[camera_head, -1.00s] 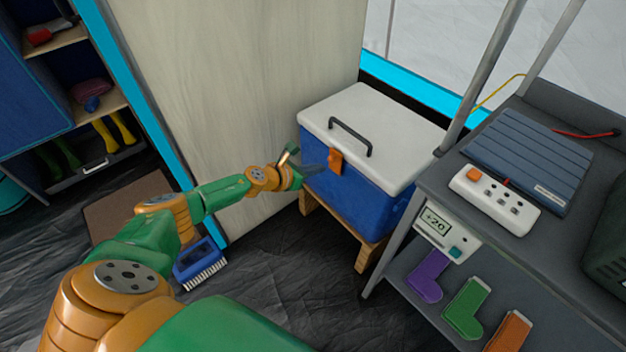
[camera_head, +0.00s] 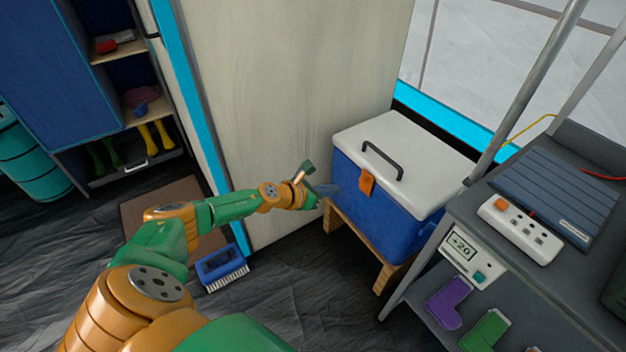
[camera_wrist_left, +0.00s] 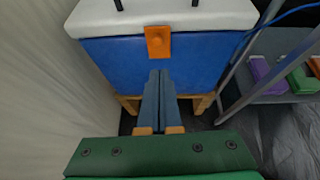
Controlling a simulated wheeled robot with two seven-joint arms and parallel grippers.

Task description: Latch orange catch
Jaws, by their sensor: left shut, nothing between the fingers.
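The orange catch (camera_head: 367,184) hangs at the upper front of a blue cooler (camera_head: 388,213) with a white lid (camera_head: 410,146). The lid is down and has a dark handle. In the left wrist view the catch (camera_wrist_left: 158,42) lies flat against the front, its top at the lid's edge; I cannot tell whether it is fastened. My left gripper (camera_head: 333,190) is shut and empty, just left of the catch. In the wrist view its fingertips (camera_wrist_left: 159,74) point at the cooler front just below the catch; I cannot tell whether they touch it. My right gripper is not in view.
The cooler stands on a wooden stand (camera_head: 345,222) beside a pale panel (camera_head: 290,90). A grey shelf unit (camera_head: 440,262) with a power strip (camera_head: 520,231) stands close on the right. A blue brush (camera_head: 222,267) lies on the dark floor.

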